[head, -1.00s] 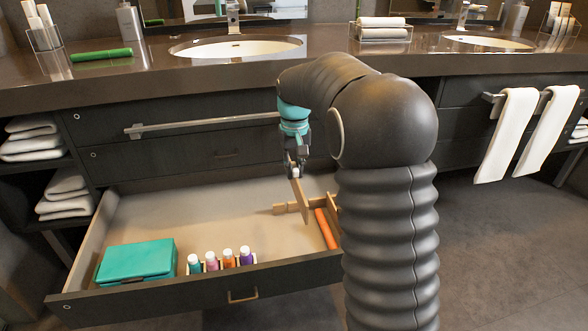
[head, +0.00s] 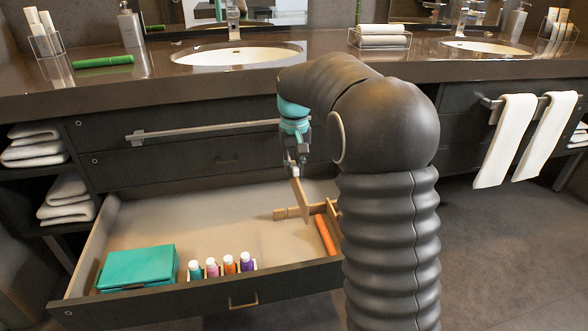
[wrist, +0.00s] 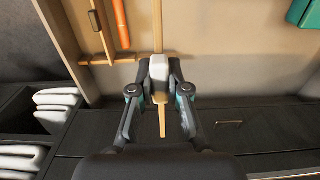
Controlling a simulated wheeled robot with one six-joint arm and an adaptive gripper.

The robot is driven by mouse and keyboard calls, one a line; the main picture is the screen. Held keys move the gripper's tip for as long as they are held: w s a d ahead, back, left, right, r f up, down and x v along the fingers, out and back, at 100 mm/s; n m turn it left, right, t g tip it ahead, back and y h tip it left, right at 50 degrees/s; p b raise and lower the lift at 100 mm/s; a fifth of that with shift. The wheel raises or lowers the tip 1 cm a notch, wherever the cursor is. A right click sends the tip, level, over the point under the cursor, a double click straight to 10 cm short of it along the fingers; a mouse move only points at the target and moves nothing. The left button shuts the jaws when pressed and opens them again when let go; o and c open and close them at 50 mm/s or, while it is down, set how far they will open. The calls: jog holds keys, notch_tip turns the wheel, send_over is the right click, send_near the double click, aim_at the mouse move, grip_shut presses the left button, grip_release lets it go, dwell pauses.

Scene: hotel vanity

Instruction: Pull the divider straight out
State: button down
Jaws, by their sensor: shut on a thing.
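The divider (head: 300,199) is a thin tan wooden strip. My gripper (head: 291,170) is shut on its upper end, and the strip hangs down from it, slightly tilted, over the right part of the open drawer (head: 160,222). Whether its lower end touches anything in the drawer I cannot tell. In the wrist view the divider (wrist: 158,30) runs straight between the fingertips of my gripper (wrist: 159,80), with its end showing on the near side.
Wooden crosspieces (head: 288,213) stand in the drawer's right part beside an orange cylinder (head: 325,235). A teal case (head: 137,268) and several small bottles (head: 229,265) are along the drawer front. The counter edge (head: 200,95) is above and behind. The drawer's middle floor is bare.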

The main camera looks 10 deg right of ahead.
jog(key=shift+r, duration=1.75)
notch_tip(320, 180, up, 12)
jog(key=shift+f, duration=0.25)
dwell(1.1)
